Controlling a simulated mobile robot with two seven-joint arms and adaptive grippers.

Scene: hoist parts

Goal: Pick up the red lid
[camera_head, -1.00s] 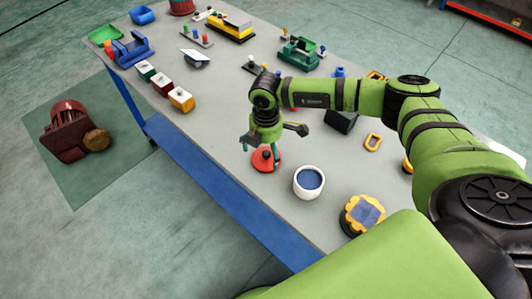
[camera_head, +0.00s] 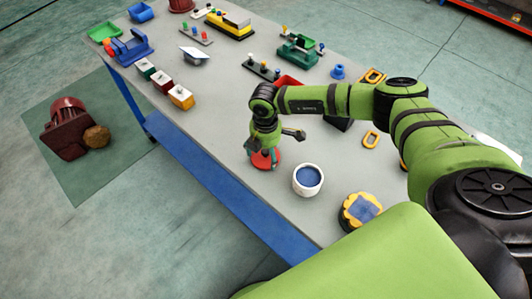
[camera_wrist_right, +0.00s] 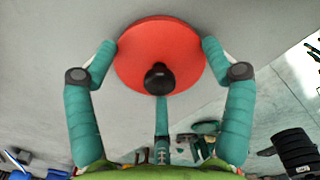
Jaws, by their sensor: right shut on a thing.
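The red lid (camera_head: 262,160) is a round disc on the grey table (camera_head: 225,135), near its front edge. My right gripper (camera_head: 264,152) is over the lid from above. In the right wrist view its teal fingers (camera_wrist_right: 160,60) are at the left and right rim of the lid, with a third finger below, and they are shut on it. The lid appears to be at or close to the table top; any gap is hard to tell. My left gripper is not in view.
A white pot with blue inside (camera_head: 307,180) stands just right of the lid. A yellow-rimmed round part (camera_head: 360,210) lies further right. Small blocks (camera_head: 180,97) stand at the left edge. Yellow links (camera_head: 371,138) lie behind my right arm. The table left of the lid is clear.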

